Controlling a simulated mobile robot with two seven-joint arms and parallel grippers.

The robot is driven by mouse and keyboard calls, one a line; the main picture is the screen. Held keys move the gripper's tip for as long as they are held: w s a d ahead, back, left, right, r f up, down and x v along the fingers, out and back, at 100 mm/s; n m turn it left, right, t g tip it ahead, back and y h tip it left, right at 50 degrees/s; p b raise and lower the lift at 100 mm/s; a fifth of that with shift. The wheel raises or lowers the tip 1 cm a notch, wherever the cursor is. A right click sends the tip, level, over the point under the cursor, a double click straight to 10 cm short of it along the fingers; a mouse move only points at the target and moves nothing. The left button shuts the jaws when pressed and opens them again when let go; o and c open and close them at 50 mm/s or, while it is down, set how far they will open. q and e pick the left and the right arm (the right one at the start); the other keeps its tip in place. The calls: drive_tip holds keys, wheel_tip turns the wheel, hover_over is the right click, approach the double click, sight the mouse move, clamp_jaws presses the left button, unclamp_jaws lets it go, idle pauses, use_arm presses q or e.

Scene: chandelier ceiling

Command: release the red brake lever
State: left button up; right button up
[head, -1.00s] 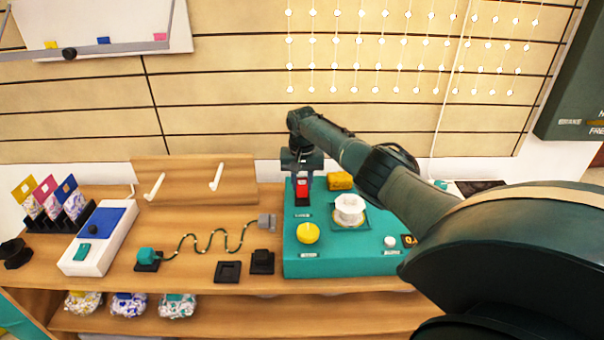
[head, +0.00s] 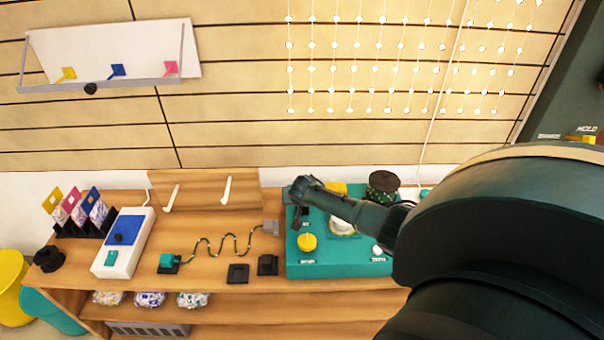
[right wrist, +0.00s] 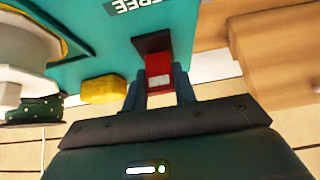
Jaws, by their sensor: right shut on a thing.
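The teal control panel (head: 340,268) stands on the wooden counter. In the right wrist view its red brake lever (right wrist: 158,72) sits in a dark slot beside the lettering "FREE". My right gripper (right wrist: 160,85) has its two dark fingers on either side of the lever, shut on it. In the head view my right gripper (head: 299,215) is over the panel's back left part, and my wrist hides the lever there. My left gripper is not in view.
A yellow knob (head: 307,242), a white spool (head: 342,228) and a yellow block (right wrist: 103,89) are close by on the panel. A wavy wire (head: 222,245) and a white box (head: 124,243) lie left.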

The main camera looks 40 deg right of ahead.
drive_tip(key=shift+s+a+t+h, duration=0.15)
drive_tip(key=shift+t+h, duration=0.25)
drive_tip(key=shift+t, duration=0.2)
drive_tip(key=o, duration=1)
drive_tip(key=shift+f, duration=0.1)
drive_tip(key=shift+s, duration=0.1)
drive_tip(key=p+v, duration=0.2)
drive_tip(key=v, duration=1.1)
drive_tip(key=shift+p, duration=0.3)
drive_tip(key=shift+a, duration=0.15)
